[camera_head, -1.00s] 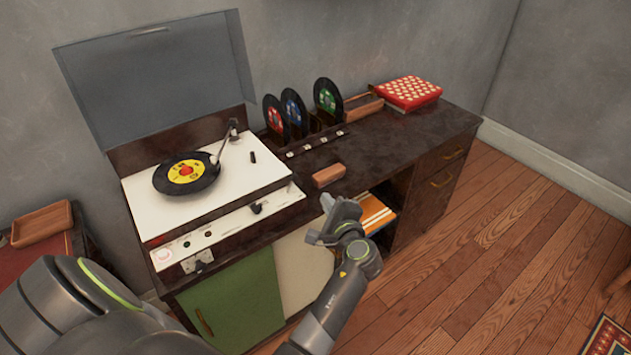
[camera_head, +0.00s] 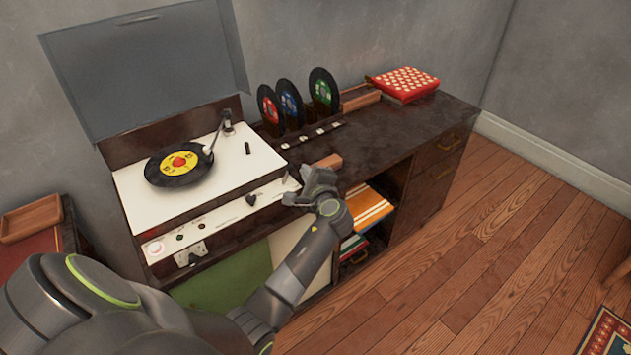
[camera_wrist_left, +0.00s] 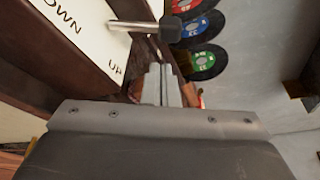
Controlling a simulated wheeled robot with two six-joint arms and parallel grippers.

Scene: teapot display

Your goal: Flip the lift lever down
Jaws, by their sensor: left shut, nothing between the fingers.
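The lift lever (camera_wrist_left: 150,27) is a metal rod with a black tip in the left wrist view. It sticks out from a white panel (camera_wrist_left: 75,35) lettered "DOWN" and "UP", close to the "UP" lettering. In the head view a small black knob (camera_head: 251,199) stands on the front panel of the record player; I cannot tell whether it is this lever. My left gripper (camera_head: 290,190) is at the right end of that panel. Its fingers (camera_wrist_left: 160,88) are shut and empty, just below the lever's black tip in the wrist view, apparently apart from it. My right gripper is not in view.
A record (camera_head: 181,165) lies on the white deck (camera_head: 140,205) under the raised lid (camera_head: 150,65). Several records stand in a rack (camera_head: 290,103). A wooden block (camera_head: 330,160) is just behind my gripper. A red patterned box (camera_head: 405,84) sits at the cabinet's far end.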

